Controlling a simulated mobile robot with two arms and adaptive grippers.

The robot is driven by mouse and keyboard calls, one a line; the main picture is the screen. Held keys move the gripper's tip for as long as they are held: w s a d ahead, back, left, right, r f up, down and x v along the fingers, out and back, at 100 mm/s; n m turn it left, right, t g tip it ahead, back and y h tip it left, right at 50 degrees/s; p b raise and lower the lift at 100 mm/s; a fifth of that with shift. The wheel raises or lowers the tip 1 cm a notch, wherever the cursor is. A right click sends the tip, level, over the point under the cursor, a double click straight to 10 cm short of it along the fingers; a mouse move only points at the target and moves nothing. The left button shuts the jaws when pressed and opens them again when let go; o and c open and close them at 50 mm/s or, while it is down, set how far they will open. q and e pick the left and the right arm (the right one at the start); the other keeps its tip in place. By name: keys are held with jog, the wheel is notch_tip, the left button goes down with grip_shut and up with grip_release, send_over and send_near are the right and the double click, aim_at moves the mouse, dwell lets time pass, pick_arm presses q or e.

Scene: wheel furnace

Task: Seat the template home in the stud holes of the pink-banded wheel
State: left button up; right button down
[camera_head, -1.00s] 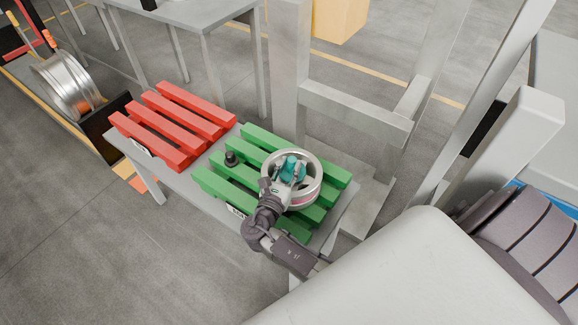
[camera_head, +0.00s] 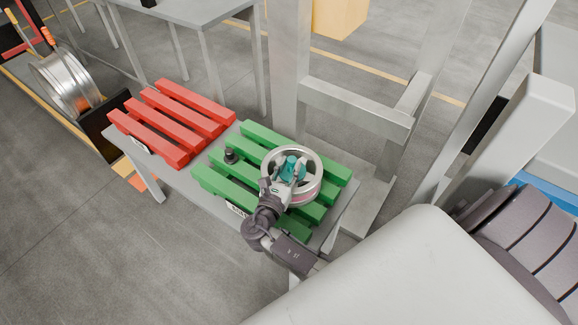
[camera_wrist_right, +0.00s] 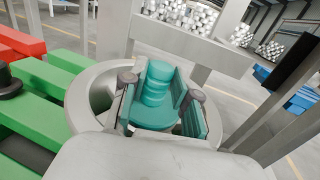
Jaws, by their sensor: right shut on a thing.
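The pink-banded wheel (camera_head: 318,190) lies flat on the green slatted rack (camera_head: 215,183), toward its right end. A pink band shows on its near side. The teal template (camera_head: 291,168) is inside the wheel's rim, over its middle. My right gripper (camera_head: 287,172) is shut on the template from the near side. In the right wrist view, the template (camera_wrist_right: 158,95) stands between the two fingers, with the wheel rim (camera_wrist_right: 88,85) around it. The stud holes are hidden, so I cannot tell whether the template is in them. My left gripper is not in view.
A black knob-like piece (camera_head: 231,157) stands on the green slats left of the wheel. An empty red slatted rack (camera_head: 175,125) is farther left on the same grey table. A grey post (camera_head: 289,75) and crossbar (camera_head: 355,108) rise close behind the wheel.

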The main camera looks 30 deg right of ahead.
jog(key=shift+f, duration=0.2)
jog(key=c, duration=0.8)
grip_release()
jog(key=shift+s+a, duration=0.1)
jog(key=v, duration=1.1)
jog(key=shift+s+a, duration=0.25)
jog(key=shift+a, duration=0.05)
